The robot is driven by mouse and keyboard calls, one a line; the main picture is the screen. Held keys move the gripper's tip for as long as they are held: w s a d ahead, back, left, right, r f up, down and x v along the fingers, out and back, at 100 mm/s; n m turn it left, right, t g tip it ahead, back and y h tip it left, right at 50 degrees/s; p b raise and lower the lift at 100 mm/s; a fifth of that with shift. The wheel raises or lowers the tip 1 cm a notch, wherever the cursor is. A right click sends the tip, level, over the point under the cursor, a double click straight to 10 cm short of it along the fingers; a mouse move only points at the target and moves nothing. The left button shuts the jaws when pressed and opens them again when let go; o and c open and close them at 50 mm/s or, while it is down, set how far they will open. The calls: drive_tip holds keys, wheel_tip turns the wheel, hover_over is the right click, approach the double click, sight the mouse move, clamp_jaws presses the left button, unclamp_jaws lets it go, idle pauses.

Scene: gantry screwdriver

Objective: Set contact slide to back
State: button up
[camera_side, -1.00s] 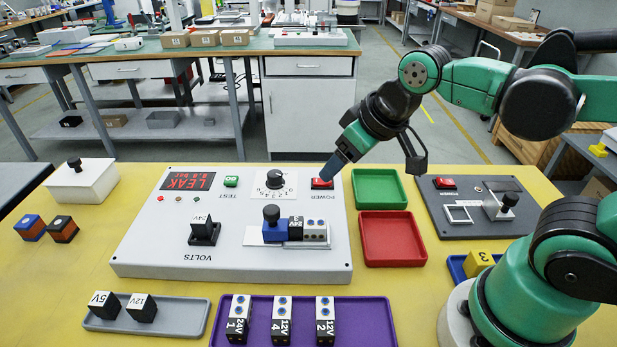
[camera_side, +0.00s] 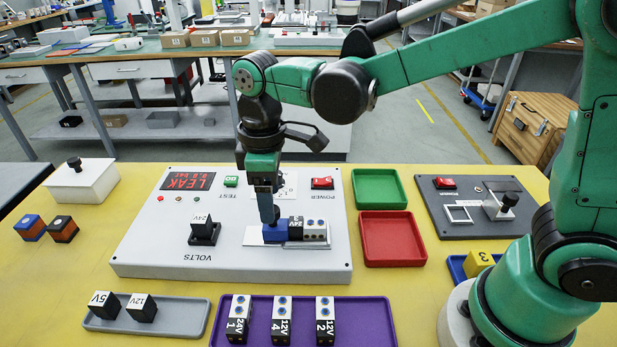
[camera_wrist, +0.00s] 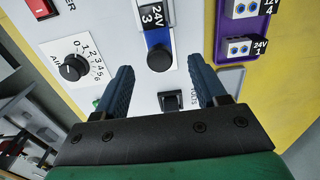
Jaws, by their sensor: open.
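The contact slide is a blue block (camera_side: 275,234) with a black knob, on a pale track on the white test panel (camera_side: 140,250). It sits at the left end of the block marked 24V 3 (camera_side: 296,228), with no clear gap. In the wrist view the blue slide (camera_wrist: 158,38) and its round black knob (camera_wrist: 160,59) lie just beyond my fingertips, centred between them. My gripper (camera_side: 268,216) points down over the slide; its finger hides the knob in the side view. The wrist view shows my gripper (camera_wrist: 164,76) open, with nothing held.
The voltage switch (camera_side: 204,231) stands left of the slide; the dial (camera_wrist: 72,68) and red power switch (camera_side: 322,183) lie behind it. A purple tray (camera_side: 365,320) with several blocks is in front. Red (camera_side: 391,261) and green (camera_side: 379,204) trays are to the right.

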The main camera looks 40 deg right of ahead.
drive_tip(key=shift+f, duration=0.95)
clamp_jaws()
